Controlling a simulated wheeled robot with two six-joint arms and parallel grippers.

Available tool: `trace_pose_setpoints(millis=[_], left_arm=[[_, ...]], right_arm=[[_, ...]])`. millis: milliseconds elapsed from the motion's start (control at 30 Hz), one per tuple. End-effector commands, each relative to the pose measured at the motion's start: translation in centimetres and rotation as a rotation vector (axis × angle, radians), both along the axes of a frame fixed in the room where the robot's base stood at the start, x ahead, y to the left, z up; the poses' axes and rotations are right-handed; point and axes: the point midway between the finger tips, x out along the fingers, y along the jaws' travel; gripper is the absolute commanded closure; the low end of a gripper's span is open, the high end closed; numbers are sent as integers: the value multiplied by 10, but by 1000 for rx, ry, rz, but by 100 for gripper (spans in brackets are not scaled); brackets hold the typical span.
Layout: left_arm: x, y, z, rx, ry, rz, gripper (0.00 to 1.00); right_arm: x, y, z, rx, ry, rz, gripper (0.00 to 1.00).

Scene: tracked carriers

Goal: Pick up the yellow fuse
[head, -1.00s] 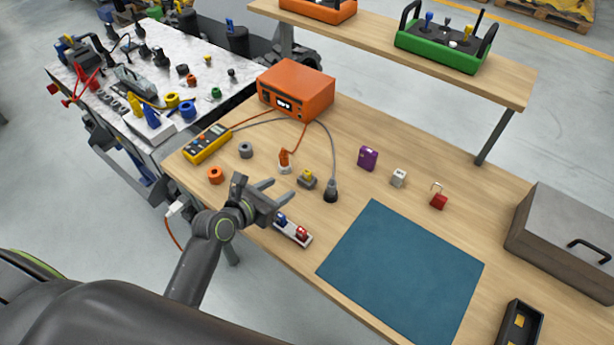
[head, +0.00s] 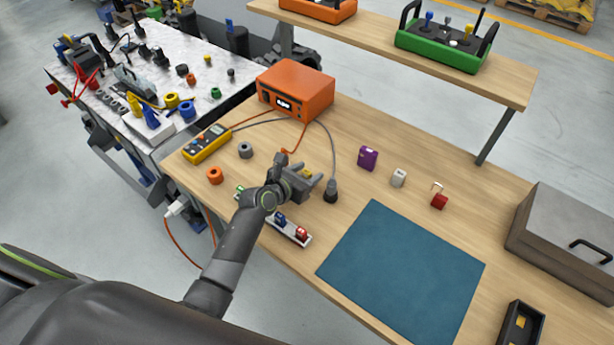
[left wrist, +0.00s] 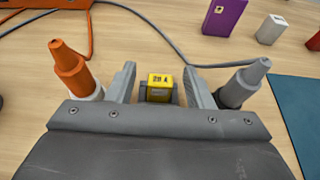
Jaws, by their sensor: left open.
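The yellow fuse (left wrist: 159,87) is a small block with dark lettering on top, seated in a grey holder on the wooden bench. In the left wrist view it lies between the two fingers of my left gripper (left wrist: 160,88), with a gap on each side. In the head view my left gripper (head: 313,179) is over that spot, open and empty, and only a bit of the yellow fuse (head: 307,173) shows past the fingers. My right gripper is not in view.
An orange plug (left wrist: 70,68) and a grey plug (left wrist: 245,84) stand close on either side of my left gripper. Cables run behind to an orange box (head: 296,90). A fuse strip (head: 289,229) lies in front. A teal mat (head: 400,270) lies bare to the right.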

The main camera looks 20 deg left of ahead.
Motion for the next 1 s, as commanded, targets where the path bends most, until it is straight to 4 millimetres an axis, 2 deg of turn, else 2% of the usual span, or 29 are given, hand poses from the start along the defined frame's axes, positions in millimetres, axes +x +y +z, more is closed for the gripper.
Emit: trace_pose_setpoints(millis=[333,700,900,1000], left_arm=[[5,-2,-2,0,0,1,54],[5,-2,-2,0,0,1,100],[5,-1,-1,0,-1,1,100],[5,-2,7,1,-3,-1,100]], right_arm=[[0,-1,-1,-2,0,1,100],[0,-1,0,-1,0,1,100],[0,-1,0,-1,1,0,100],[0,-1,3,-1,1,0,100]])
